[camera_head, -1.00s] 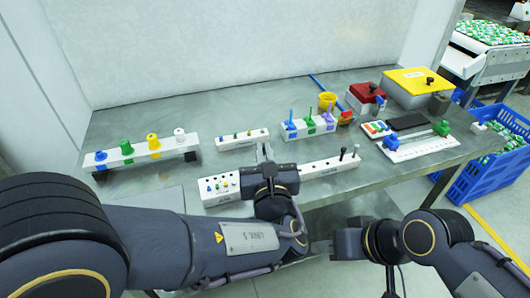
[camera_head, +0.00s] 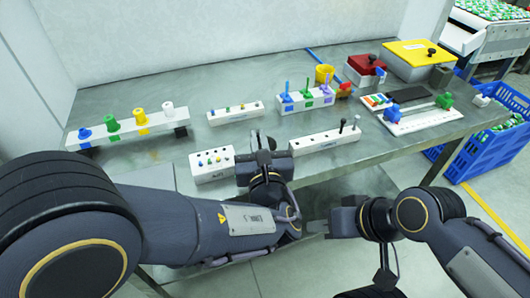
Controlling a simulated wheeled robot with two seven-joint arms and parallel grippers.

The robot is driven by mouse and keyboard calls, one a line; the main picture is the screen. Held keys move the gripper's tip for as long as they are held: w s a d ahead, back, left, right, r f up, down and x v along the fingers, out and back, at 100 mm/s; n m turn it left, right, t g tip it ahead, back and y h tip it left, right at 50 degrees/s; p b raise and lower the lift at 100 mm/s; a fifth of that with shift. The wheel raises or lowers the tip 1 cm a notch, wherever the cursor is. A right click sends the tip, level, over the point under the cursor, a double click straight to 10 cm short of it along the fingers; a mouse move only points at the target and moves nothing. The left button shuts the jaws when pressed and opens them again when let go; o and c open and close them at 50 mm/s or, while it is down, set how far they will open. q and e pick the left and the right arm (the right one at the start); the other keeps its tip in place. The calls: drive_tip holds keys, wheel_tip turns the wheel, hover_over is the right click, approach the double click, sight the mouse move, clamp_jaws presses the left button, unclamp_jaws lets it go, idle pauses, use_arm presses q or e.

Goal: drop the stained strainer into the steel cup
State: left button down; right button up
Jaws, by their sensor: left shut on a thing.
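My left gripper (camera_head: 263,147) is over the front edge of the table, between a white block with small knobs and a long white rack. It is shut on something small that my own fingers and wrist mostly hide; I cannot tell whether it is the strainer.
A white block with knobs (camera_head: 212,163) is left of my left gripper. Behind are a rail with coloured pegs (camera_head: 128,130), a rack of coloured tools (camera_head: 305,101), a yellow cup (camera_head: 324,73), a red box (camera_head: 364,70) and a yellow-lidded box (camera_head: 418,58). A blue crate (camera_head: 480,152) stands right.

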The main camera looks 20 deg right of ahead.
use_arm(q)
drive_tip(key=c, duration=1.5)
unclamp_jaws()
drive_tip(key=shift+s, duration=0.1)
drive_tip(key=s, duration=0.5)
drive_tip(key=s+a, duration=0.1)
drive_tip(key=s, duration=0.1)
drive_tip(key=shift+s+a, duration=0.1)
drive_tip(key=shift+s, duration=0.15)
